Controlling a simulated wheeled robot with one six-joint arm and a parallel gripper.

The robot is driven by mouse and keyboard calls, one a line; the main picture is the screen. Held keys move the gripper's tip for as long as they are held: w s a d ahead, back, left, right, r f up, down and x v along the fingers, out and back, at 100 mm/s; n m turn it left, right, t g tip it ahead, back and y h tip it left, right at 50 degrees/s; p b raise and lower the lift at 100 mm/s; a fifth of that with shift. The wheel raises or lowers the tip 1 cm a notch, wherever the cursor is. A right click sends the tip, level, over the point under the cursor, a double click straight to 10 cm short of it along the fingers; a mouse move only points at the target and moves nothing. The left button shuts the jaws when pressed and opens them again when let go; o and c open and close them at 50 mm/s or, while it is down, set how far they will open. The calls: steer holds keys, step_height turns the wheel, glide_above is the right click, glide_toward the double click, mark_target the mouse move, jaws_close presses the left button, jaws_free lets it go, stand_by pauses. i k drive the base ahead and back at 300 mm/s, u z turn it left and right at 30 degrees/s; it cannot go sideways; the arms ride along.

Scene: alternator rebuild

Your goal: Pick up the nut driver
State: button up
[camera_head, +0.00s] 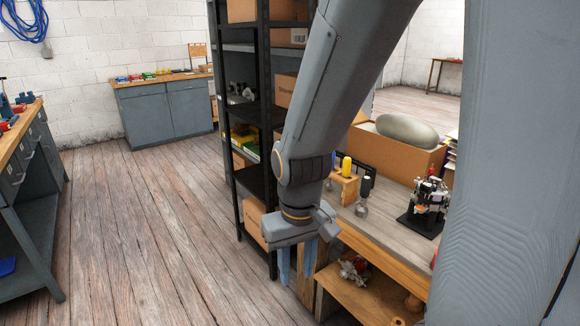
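A yellow-handled tool (346,166) stands upright at a small wooden block (346,188) on the workbench (395,222), right of my arm. A dark-handled tool (366,186) with a metal lower end stands beside the block. I cannot tell which of these is the nut driver; my arm hides part of the block. My gripper (297,270) points down in front of the bench's left end, left of and nearer than the tools. Its two fingers are apart, with nothing visible between them.
A black shelf rack (262,100) stands close behind my arm. A cardboard box (398,155) with a grey rounded object (407,130) and a small machine on a black base (428,208) occupy the bench. A lower shelf (370,295) holds parts. The wooden floor at left is clear.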

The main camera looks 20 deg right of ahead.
mark_target(347, 161)
steer(key=u, duration=0.45)
steer(key=i, duration=1.15)
steer(key=z, duration=0.85)
steer(key=i, duration=0.4)
steer(key=z, duration=0.45)
